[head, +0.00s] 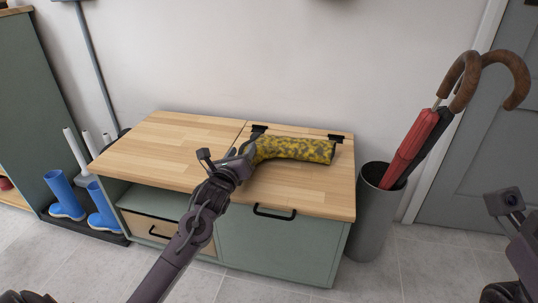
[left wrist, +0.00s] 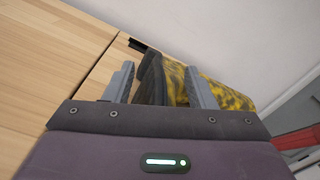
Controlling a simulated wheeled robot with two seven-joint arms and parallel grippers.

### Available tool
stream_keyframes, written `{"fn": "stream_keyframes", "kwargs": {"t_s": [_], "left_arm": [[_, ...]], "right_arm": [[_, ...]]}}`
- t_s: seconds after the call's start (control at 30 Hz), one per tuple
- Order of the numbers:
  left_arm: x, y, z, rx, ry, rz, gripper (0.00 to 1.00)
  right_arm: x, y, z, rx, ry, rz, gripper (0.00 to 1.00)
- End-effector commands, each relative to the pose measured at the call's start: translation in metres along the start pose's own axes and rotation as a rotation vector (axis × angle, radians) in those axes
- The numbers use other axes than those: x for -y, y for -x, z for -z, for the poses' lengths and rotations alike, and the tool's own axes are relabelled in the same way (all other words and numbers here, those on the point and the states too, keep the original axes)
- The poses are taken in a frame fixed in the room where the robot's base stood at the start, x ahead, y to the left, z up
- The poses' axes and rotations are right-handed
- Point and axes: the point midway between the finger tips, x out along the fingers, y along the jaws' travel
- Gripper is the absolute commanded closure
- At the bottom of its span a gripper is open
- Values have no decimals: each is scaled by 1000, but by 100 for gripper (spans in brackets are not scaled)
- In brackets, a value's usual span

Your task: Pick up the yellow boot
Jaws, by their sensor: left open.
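The yellow boot (head: 295,150), mottled with dark patches, lies on its side on the wooden bench top (head: 180,135). Its shaft points right and its foot end is at the left, partly hidden by my left gripper (head: 245,152). In the left wrist view the boot (left wrist: 218,92) shows its dark sole (left wrist: 152,82) between the two open fingers of my left gripper (left wrist: 160,84). One finger is left of the sole and the other overlaps the yellow side. I cannot tell whether they touch it. Part of my right arm shows at the right edge; its fingers are not clear.
A grey bin (head: 375,215) with a red umbrella (head: 408,150) and a dark one stands right of the bench. Blue boots (head: 64,195) stand on a dark rack at the left. The wall is close behind the bench. The bench top left of the boot is clear.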

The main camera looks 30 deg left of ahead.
Motion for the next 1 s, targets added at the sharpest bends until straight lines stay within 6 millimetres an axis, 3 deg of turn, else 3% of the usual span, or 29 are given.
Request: {"fn": "stream_keyframes", "kwargs": {"t_s": [0.1, 0.47, 0.8, 1.0], "left_arm": [[0, 0, 0, 0, 0, 0, 52], [0, 0, 0, 0, 0, -1, 99], [1, 0, -4, 4, 0, 0, 100], [9, 0, -22, 6, -1, 1, 100]], "right_arm": [[0, 0, 0, 0, 0, 0, 62], [0, 0, 0, 0, -1, 0, 62], [0, -2, 0, -1, -1, 0, 62], [-4, 0, -2, 17, 0, -14, 62]]}}
